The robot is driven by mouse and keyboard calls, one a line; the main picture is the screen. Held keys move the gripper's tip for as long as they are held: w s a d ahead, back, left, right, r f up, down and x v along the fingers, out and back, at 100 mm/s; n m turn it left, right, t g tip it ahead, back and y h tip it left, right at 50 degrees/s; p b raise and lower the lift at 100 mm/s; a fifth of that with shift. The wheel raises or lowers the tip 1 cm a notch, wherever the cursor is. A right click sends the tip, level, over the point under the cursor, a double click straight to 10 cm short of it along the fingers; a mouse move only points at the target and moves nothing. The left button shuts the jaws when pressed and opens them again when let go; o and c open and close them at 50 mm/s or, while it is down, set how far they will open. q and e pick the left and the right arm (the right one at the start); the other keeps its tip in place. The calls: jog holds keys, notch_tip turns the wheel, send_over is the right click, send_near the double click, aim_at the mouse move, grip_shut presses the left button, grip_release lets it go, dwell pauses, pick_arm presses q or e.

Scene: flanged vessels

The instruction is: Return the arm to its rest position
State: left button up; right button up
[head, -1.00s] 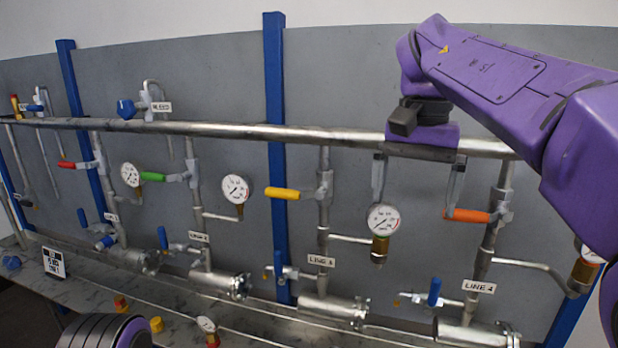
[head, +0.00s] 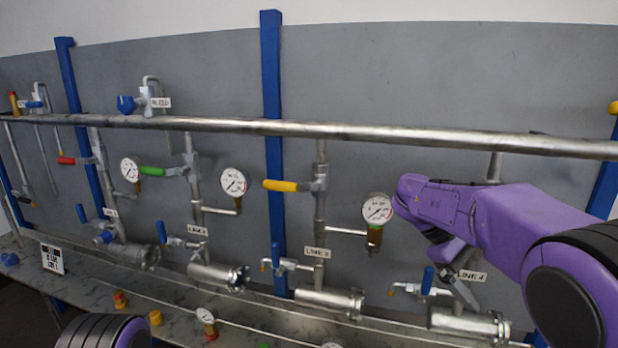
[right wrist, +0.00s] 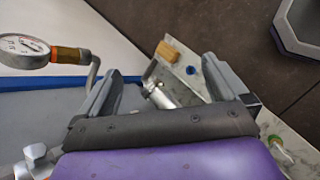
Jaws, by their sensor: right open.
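My right gripper (head: 462,286) hangs below my purple forearm in front of line 4, partly hidden by the arm. In the right wrist view its two grey fingers (right wrist: 163,88) stand wide apart with nothing held between them. The line 4 label (head: 471,275) shows just beside the fingers. The arm hides the upper part of line 4. My left gripper is out of view; only a purple and black part of my left arm shows at the bottom left.
A long steel header pipe (head: 400,134) runs across the grey panel above my right arm. A pressure gauge (head: 377,209) is close to the arm's left end. Loose parts lie on the bench (head: 180,312).

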jog(key=s+d+f+n+t+h, duration=0.1)
jog(key=d+f+n+h, duration=0.35)
jog(key=f+n, duration=0.3)
jog(key=s+d+f+n+h, duration=0.1)
jog(key=d+f+n+h, duration=0.2)
jog(key=d+f+n, duration=0.4)
notch_tip(320, 180, down, 14)
jog(key=s+a+r+n+t+b, duration=0.1)
jog(key=s+n+t+b, duration=0.15)
jog(key=n+t, duration=1.3)
jog(key=s+a+f+n+g+y, duration=0.25)
jog(key=s+f+n, duration=0.3)
jog(key=n, duration=0.45)
jog(key=s+a+f+n+g+y, duration=0.2)
jog(key=s+f+n+g+y, duration=0.15)
jog(key=f+n, duration=0.5)
jog(key=s+a+f+n+g+y, duration=0.1)
jog(key=s+a+f+n+y, duration=0.1)
jog(key=s+n, duration=0.4)
jog(key=s+a+f+n+g+y, duration=0.2)
jog(key=s+a+n+y, duration=0.2)
jog(key=s, duration=0.6)
jog(key=shift+s+a+f+n, duration=0.3)
jog(key=shift+a+n, duration=0.45)
jog(key=shift+n, duration=0.5)
jog(key=shift+w, duration=0.1)
